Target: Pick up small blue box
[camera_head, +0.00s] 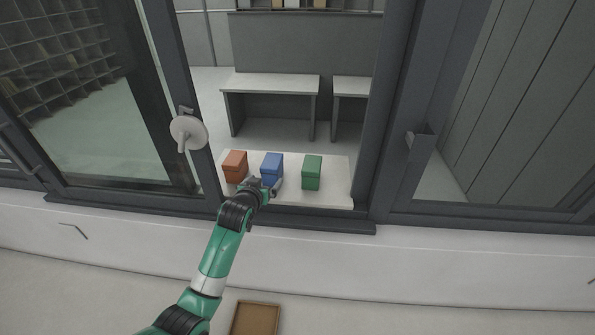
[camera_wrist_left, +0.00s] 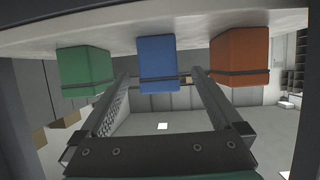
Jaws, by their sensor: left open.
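The small blue box (camera_head: 272,165) stands on a white ledge (camera_head: 334,196) in the window opening, between an orange box (camera_head: 235,166) and a green box (camera_head: 311,172). My left gripper (camera_head: 265,187) is right at the near side of the blue box and hides its lower part. In the left wrist view, which is upside down, the blue box (camera_wrist_left: 157,62) shows between the two open fingers (camera_wrist_left: 161,76), with a gap on each side. I cannot tell how far the fingers reach along it. My right gripper is in neither view.
The orange box (camera_wrist_left: 239,55) and green box (camera_wrist_left: 84,70) flank the blue one closely. Dark window frames (camera_head: 395,120) bound the opening on both sides. A white round fixture (camera_head: 188,132) hangs at the left frame. A brown tray (camera_head: 255,303) lies at the bottom.

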